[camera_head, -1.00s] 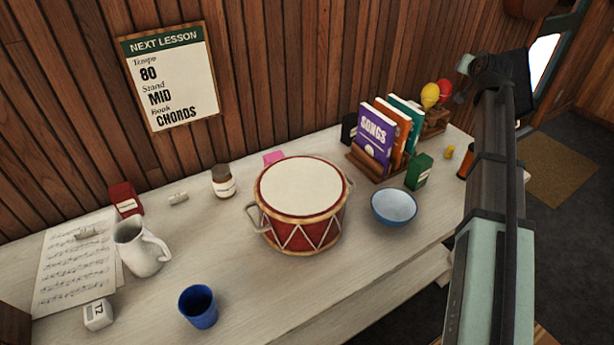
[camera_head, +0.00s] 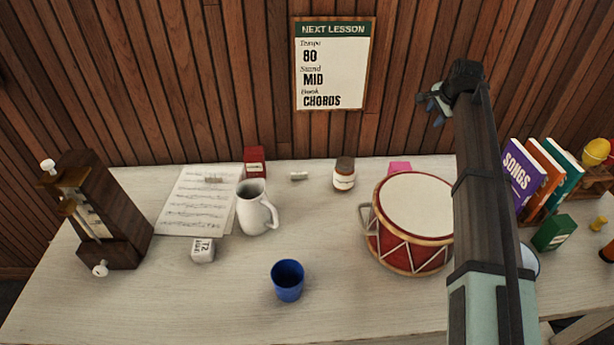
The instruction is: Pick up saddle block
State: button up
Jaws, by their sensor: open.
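Two small pale blocks are in view, and I cannot tell which is the saddle block. One pale block (camera_head: 299,176) lies on the bare tabletop near the wall, between a red box and a brown jar. The other pale block (camera_head: 213,180) lies on the sheet music to the left. My gripper (camera_head: 430,105) is open and empty. It is raised in front of the wooden wall, right of the sign, well apart from both blocks.
On the table (camera_head: 150,305) stand a metronome (camera_head: 97,210), a white jug (camera_head: 255,207), a small white T2 block (camera_head: 203,250), a blue cup (camera_head: 288,281), a red box (camera_head: 255,162), a brown jar (camera_head: 344,174) and a drum (camera_head: 410,225). The front left is clear.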

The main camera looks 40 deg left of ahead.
jog(key=s+a+f+m+g+h, duration=0.1)
jog(key=s+a+f+m+g, duration=0.15)
jog(key=s+a, duration=1.3)
jog(key=g+h, duration=0.3)
send_near(299, 173)
notch_tip(299, 173, down, 3)
jog(key=shift+d+f+m+t, duration=0.1)
jog(key=shift+f+m+t, duration=0.15)
jog(key=shift+m, duration=0.1)
jog(key=shift+s+f, duration=0.2)
jog(key=shift+f, duration=2.45)
jog(key=shift+c, duration=0.4)
grip_shut()
